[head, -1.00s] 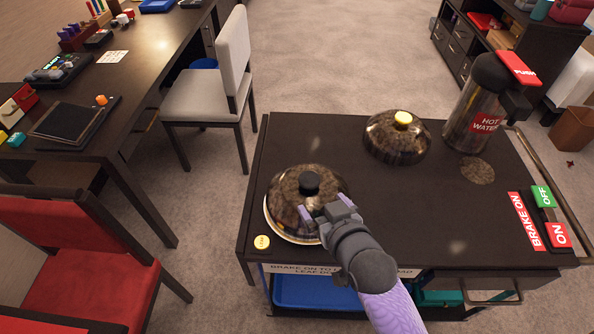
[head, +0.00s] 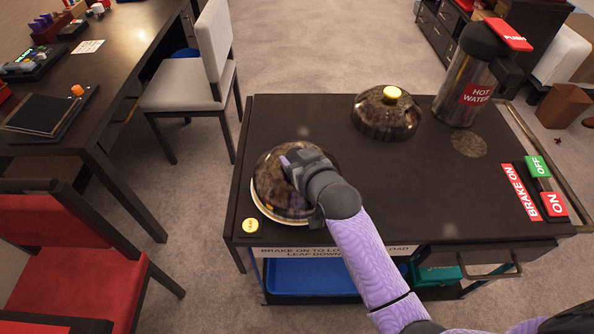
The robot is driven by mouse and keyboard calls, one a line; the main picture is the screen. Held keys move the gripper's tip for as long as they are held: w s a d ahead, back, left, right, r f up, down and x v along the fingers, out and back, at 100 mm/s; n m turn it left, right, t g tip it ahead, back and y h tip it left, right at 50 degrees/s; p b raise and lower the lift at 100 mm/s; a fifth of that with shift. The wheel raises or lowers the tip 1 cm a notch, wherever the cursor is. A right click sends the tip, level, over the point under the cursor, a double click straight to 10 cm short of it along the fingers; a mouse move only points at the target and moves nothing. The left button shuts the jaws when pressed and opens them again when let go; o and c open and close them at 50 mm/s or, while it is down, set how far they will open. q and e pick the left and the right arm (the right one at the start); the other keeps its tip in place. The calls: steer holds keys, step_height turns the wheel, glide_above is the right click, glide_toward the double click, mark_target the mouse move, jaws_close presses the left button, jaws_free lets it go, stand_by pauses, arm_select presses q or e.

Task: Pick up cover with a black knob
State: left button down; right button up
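The near cover (head: 268,184) is a dark, shiny dome on a pale plate (head: 268,214) at the left front of the cart top. Its black knob, visible earlier, is now hidden behind my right gripper (head: 290,161). That gripper is over the top of this dome, at the knob's place. I cannot tell whether its fingers are open or closed on the knob. A second dark dome cover (head: 385,116) with a yellow knob (head: 392,93) stands further back on the cart. My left gripper is not in view.
The dark cart top (head: 400,190) has clear room in the middle. A hot water dispenser (head: 470,85) stands at the back right, with brake signs (head: 527,192) at the right edge. A yellow round button (head: 250,226) lies near the front left corner. Chairs stand left.

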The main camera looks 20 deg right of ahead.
jaws_close()
